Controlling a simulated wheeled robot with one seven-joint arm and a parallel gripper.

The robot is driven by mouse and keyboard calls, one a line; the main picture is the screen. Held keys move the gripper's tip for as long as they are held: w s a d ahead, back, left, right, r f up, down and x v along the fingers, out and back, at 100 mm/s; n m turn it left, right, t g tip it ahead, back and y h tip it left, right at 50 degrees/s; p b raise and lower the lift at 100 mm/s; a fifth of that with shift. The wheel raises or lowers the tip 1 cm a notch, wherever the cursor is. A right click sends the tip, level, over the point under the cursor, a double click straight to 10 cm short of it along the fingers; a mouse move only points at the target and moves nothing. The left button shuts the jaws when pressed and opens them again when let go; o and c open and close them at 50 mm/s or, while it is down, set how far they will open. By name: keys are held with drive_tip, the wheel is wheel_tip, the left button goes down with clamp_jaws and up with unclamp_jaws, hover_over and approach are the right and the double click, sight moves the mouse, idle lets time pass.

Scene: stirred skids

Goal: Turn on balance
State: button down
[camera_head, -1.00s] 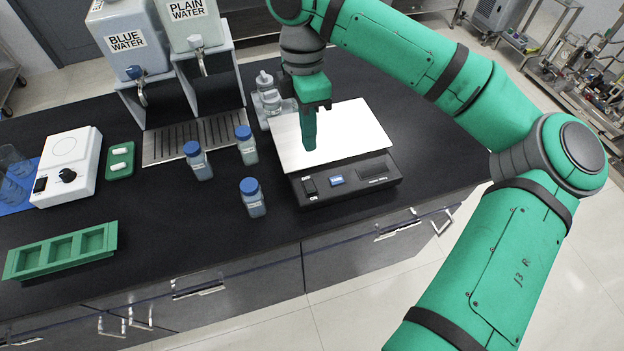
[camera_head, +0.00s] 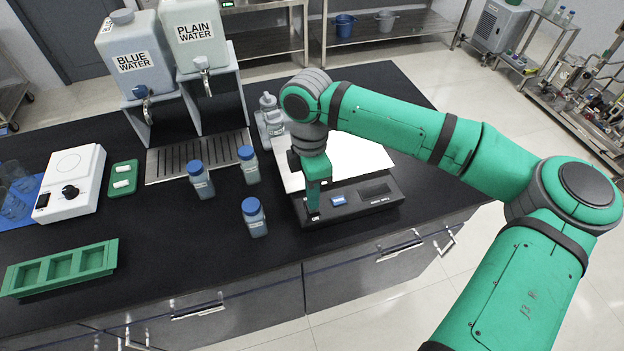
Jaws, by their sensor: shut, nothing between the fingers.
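The balance (camera_head: 365,197) stands on the black bench, with a wide white weighing plate (camera_head: 363,160) and a dark front panel. My gripper (camera_head: 313,207) is shut and empty, pointing down. Its tip is at the left part of the front panel, over the black switch, and covers much of it. I cannot tell whether the tip touches the switch. The display looks dark.
Three blue-capped bottles (camera_head: 254,218) stand left of the balance. A grey bottle (camera_head: 269,118) is behind it. Water tanks (camera_head: 138,58) stand over a drip tray (camera_head: 190,157). A white stirrer (camera_head: 70,184) and green rack (camera_head: 60,268) are at left.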

sight(313, 211)
drive_tip(key=shift+s+f, duration=0.1)
drive_tip(key=shift+f, duration=0.9)
drive_tip(key=shift+d+f, duration=0.1)
drive_tip(key=shift+f, duration=0.1)
drive_tip(key=shift+s, duration=0.1)
drive_tip(key=shift+w+a+r, duration=0.1)
drive_tip(key=shift+w+a, duration=0.05)
drive_tip(key=shift+w, duration=0.25)
drive_tip(key=shift+w+a+r, duration=0.1)
drive_tip(key=shift+w, duration=0.3)
wheel_tip(313, 211, up, 14)
drive_tip(key=s, duration=0.1)
drive_tip(key=shift+s+d, duration=0.25)
drive_tip(key=shift+s, duration=0.1)
drive_tip(key=shift+w+a+f, duration=0.1)
drive_tip(key=shift+f, duration=0.05)
